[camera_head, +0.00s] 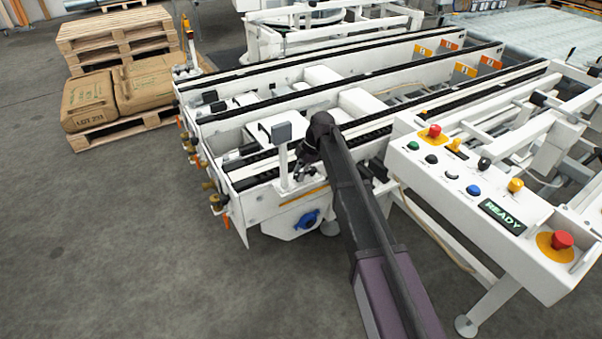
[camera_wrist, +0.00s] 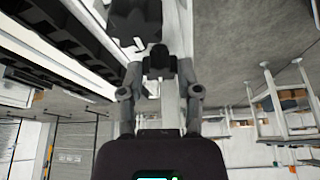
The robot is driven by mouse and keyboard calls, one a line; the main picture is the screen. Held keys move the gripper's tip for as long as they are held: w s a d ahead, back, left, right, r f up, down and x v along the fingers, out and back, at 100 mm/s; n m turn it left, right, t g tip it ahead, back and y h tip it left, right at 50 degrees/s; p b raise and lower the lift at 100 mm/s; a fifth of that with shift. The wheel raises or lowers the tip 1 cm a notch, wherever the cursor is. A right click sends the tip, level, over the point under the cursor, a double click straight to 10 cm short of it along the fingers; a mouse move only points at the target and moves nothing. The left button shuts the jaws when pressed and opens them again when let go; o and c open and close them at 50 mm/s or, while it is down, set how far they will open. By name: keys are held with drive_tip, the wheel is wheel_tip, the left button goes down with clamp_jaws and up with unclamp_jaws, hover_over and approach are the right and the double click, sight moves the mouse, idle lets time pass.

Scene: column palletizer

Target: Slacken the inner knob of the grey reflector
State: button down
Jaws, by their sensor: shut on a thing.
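The grey reflector (camera_head: 282,132) is a dark grey square plate on a white post at the near end of the conveyor. A dark block, likely the same reflector, shows at the top of the wrist view (camera_wrist: 135,22). My gripper (camera_head: 304,172) is beside the post, to its right, partly hidden by my own arm. In the wrist view my gripper (camera_wrist: 160,72) is shut on a small black knob (camera_wrist: 158,52) between its fingertips. The knob is below the dark block there. In the head view the knob is hidden.
The white conveyor frame (camera_head: 262,205) with black chain rails lies around the post. A white control panel (camera_head: 455,178) with coloured buttons and a red stop button stands to the right. Pallets (camera_head: 118,40) and brown sacks (camera_head: 90,102) are at the left. The floor in front is clear.

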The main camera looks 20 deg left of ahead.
drive_tip(key=shift+n, duration=0.6)
drive_tip(key=shift+g, duration=0.3)
drive_tip(key=c, duration=0.6)
unclamp_jaws()
drive_tip(key=shift+r, duration=0.1)
